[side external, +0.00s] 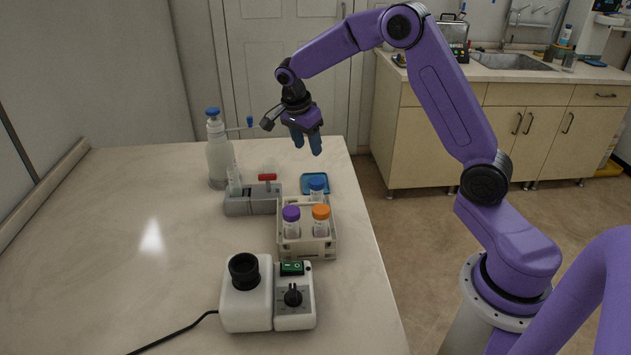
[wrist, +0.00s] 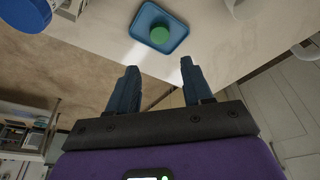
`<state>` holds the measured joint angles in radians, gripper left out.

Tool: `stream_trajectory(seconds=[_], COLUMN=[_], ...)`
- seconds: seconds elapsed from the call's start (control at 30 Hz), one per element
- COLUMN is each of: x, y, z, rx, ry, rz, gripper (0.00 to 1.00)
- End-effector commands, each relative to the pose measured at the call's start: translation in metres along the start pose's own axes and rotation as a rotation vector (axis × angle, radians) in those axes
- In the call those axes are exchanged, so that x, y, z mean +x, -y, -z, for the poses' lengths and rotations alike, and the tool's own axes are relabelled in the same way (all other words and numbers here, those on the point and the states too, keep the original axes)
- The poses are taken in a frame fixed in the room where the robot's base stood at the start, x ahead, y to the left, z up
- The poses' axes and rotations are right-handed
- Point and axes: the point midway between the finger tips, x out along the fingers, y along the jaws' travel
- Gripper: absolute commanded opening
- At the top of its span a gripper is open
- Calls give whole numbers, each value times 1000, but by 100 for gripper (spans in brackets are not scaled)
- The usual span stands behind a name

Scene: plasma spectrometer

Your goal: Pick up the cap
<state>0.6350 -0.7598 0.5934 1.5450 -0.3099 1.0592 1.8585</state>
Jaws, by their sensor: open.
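A small round green cap (wrist: 160,34) lies in a shallow blue tray (wrist: 178,43) in the wrist view. The tray also shows in the side view (side external: 305,185), near the table's far right corner, partly hidden behind a blue-capped tube. I cannot make out the green cap there. My gripper (side external: 307,146) is open and empty, with its blue fingers pointing down, above the table's far end. In the wrist view its fingertips (wrist: 160,67) are apart, and the cap shows beyond the gap between them, not touched.
A rack (side external: 319,247) holds tubes with purple, orange and blue caps, close to the tray. A grey holder (side external: 240,206) with a red-topped item and a white bottle (side external: 220,160) stand to the left. A white device (side external: 247,303) is in front. The table's left side is clear.

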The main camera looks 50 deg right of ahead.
Motion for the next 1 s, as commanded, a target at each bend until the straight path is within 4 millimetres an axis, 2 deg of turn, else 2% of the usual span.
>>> stream_trajectory(seconds=[0.1, 0.3, 0.57, 0.83, 1.0], x=[24, 55, 72, 108, 119], y=[-1, -1, 0, 0, 0], z=[0, 0, -1, -4, -4], rx=[-2, -2, -3, -2, -3], ry=[-1, 0, 0, 1, 0], rz=[-6, -2, -1, -2, 0], gripper=[50, 50, 50, 50, 50])
